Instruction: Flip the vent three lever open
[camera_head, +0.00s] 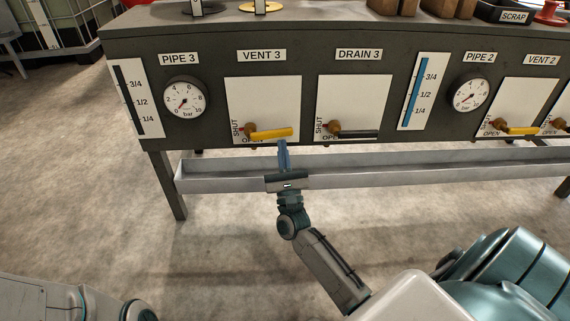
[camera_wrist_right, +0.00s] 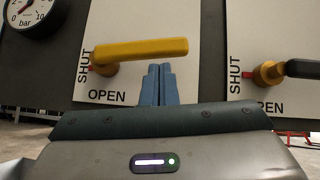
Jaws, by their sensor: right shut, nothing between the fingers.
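The VENT 3 lever (camera_head: 271,133) is a yellow handle on a brass pivot, on a white panel under the VENT 3 label. It points right and is nearly level. In the right wrist view the yellow lever (camera_wrist_right: 140,51) crosses above the OPEN lettering, with SHUT written upright at its left. My right gripper (camera_head: 282,144) is shut and empty, pointing up just below the lever's outer part. In the wrist view its blue fingertips (camera_wrist_right: 159,68) lie close under the handle; I cannot tell whether they touch it. My left gripper is out of view.
The DRAIN 3 lever (camera_head: 354,133) is black and level on the panel to the right. A pressure gauge (camera_head: 184,97) is at the left. A grey trough (camera_head: 400,169) runs below the panels, behind my right gripper. The floor in front is clear.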

